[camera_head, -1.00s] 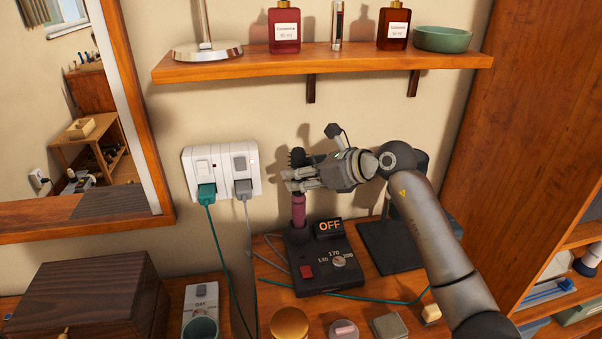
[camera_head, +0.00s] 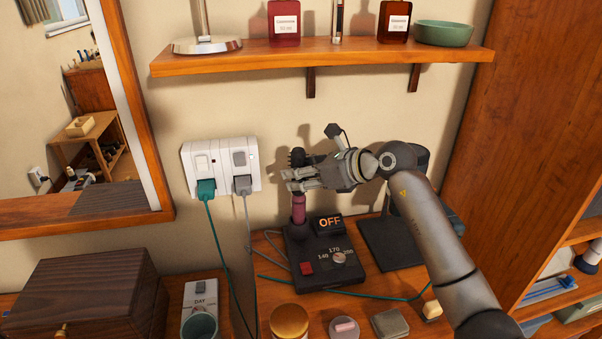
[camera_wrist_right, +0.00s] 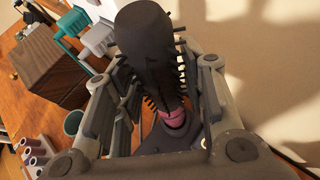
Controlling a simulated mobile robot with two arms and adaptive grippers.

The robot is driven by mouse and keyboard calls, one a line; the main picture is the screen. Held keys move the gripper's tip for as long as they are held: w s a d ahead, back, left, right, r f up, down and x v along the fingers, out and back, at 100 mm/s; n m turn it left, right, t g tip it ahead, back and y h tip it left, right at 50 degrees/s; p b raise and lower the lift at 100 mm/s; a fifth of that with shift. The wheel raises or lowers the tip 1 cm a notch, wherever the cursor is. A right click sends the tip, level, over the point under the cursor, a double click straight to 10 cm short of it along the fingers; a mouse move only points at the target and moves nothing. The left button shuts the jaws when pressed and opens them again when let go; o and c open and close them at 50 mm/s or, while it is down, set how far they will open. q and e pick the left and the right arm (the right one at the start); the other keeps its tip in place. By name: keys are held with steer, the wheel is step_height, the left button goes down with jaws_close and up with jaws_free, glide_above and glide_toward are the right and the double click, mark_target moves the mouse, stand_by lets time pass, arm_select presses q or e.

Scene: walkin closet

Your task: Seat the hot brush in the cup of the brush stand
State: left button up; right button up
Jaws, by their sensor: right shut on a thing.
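The hot brush has a dark bristled head (camera_head: 297,157) and a mauve handle (camera_head: 299,209); it stands upright, bristles up. The bristled head (camera_wrist_right: 150,50) fills the middle of the right wrist view, between the fingers, with a bit of mauve handle below. The black brush stand (camera_head: 345,275) has an OFF display, a red switch and a dial. The handle's lower end meets the cup at the stand's back left corner; I cannot tell how deep it sits. My left gripper is not in view.
A wall socket (camera_head: 250,180) with teal and grey plugs is left of the gripper; their cords hang to the counter. A dark flat plate (camera_head: 385,243) lies right of the stand. Jars (camera_head: 289,321) stand in front. A wooden shelf (camera_head: 330,59) with bottles hangs above.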

steer(key=shift+f, duration=0.3)
steer(key=o, duration=1.3)
steer(key=shift+o, duration=0.2)
steer(key=shift+f, duration=0.1)
steer(key=v, duration=1.2)
steer(key=shift+s, duration=0.1)
